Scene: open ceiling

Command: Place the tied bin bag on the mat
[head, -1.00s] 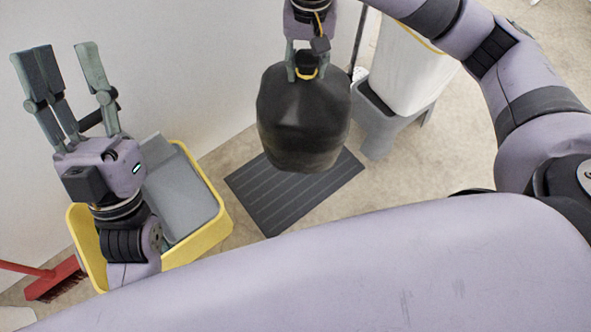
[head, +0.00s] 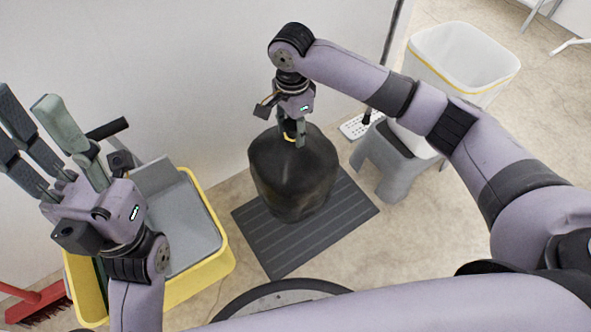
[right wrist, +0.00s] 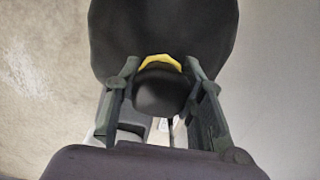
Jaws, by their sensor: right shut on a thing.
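The tied bin bag (head: 291,180) is black with a yellow tie at its neck. In the head view it is upright over the dark ribbed mat (head: 265,246), within the mat's outline; I cannot tell whether its base touches the mat. My right gripper (head: 293,138) is above the bag and shut on its neck. In the right wrist view the fingers (right wrist: 160,88) sit on both sides of the knot, with the bag (right wrist: 165,30) beyond. My left gripper (head: 36,130) is at the left, raised, with its fingers apart and empty.
A yellow bucket (head: 215,262) with a grey wringer stands left of the mat. A grey step stool (head: 383,168) and a white bin (head: 460,58) stand to the right. A red broom (head: 38,303) lies at lower left. The wall is close behind.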

